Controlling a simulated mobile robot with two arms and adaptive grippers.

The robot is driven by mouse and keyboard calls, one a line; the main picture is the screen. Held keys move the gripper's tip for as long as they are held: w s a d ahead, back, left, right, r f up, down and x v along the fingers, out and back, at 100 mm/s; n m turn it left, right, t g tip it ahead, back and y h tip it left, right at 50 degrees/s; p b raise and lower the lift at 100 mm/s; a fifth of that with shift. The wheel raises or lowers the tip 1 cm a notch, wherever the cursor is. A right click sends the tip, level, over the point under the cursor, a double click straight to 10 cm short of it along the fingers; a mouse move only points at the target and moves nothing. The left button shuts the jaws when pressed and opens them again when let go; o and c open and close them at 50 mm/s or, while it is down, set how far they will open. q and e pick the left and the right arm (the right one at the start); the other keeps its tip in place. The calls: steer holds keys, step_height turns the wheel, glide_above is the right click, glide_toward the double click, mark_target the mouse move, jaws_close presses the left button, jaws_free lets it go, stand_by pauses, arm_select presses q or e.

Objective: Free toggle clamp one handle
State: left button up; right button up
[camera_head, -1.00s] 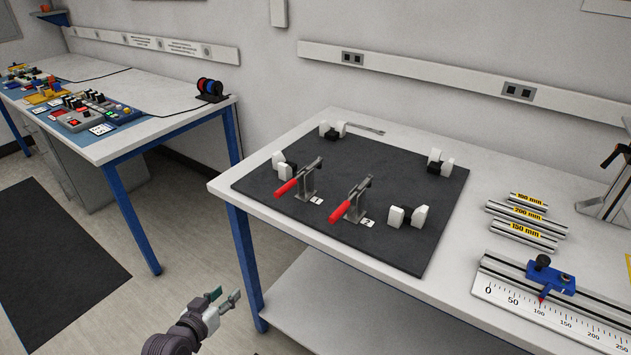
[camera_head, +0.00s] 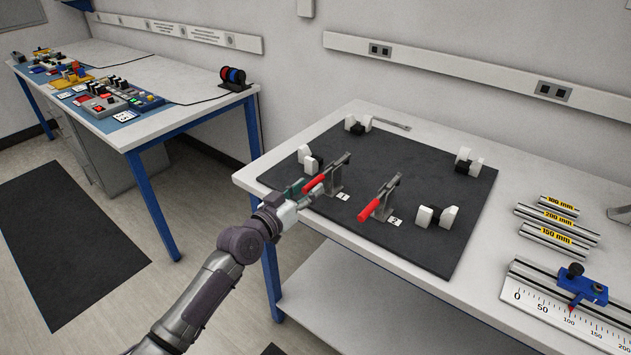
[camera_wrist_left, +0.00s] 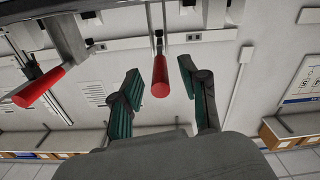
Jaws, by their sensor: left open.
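Toggle clamp one (camera_head: 337,172), by the label 1, stands on the dark mat (camera_head: 440,245) with its red handle (camera_head: 314,183) pointing toward the front left. My left gripper (camera_head: 307,190) is at the handle's end, with its fingers open. In the left wrist view the red handle (camera_wrist_left: 160,78) lies between the two spread green fingers (camera_wrist_left: 157,92), with gaps on both sides. Toggle clamp two (camera_head: 386,190), by the label 2, stands to the right with its red handle (camera_head: 371,210); that handle also shows at the left of the left wrist view (camera_wrist_left: 42,86).
White-and-black blocks stand around the clamps, one (camera_head: 437,216) to the right of clamp two. A ruler rail with a blue slider (camera_head: 580,283) and labelled metal bars (camera_head: 553,228) lie at the right. The mat between clamp two and the far-right block is clear.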

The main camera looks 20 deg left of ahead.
mark_target(327, 173)
arm_select(q)
steer(key=shift+x, duration=1.7)
jaws_close()
